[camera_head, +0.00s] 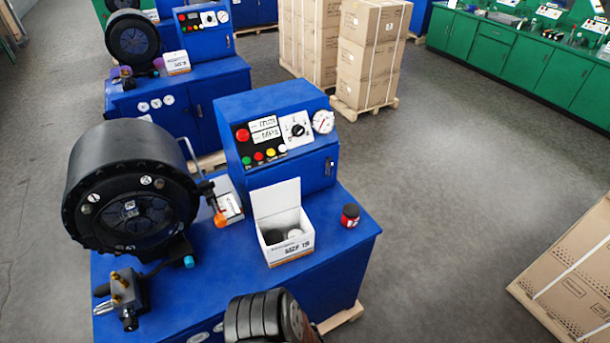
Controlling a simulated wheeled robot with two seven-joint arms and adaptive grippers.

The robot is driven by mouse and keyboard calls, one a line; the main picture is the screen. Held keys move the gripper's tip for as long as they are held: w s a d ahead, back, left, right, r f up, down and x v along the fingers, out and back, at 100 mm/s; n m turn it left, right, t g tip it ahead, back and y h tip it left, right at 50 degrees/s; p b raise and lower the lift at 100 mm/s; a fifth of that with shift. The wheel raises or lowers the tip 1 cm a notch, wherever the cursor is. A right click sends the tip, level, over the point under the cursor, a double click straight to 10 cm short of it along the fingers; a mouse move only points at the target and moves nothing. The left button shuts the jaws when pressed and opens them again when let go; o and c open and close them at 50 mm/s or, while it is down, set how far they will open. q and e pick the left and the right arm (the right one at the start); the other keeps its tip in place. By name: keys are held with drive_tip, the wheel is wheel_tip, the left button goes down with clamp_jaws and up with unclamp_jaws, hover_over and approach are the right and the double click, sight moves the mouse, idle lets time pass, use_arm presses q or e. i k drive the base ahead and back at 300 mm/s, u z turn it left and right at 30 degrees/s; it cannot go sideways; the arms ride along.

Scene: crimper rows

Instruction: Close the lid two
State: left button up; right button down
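A white box (286,243) labelled like "MZF 19" stands on the blue machine's top. Its lid (277,199) stands up at the back, so the box is open. Dark and pale round pieces show inside. A second white box (177,62) stands on the blue machine behind; its lid position is too small to tell. I cannot tell which lid is lid two.
A black crimper head (128,190) stands left of the open box, a control panel (282,137) behind it. A small black-and-red jar (350,215) stands to its right. A dark ribbed object (262,317) is cut off at the bottom.

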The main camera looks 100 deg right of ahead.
sight(276, 198)
drive_tip(key=k, duration=0.9)
drive_tip(key=z, duration=1.8)
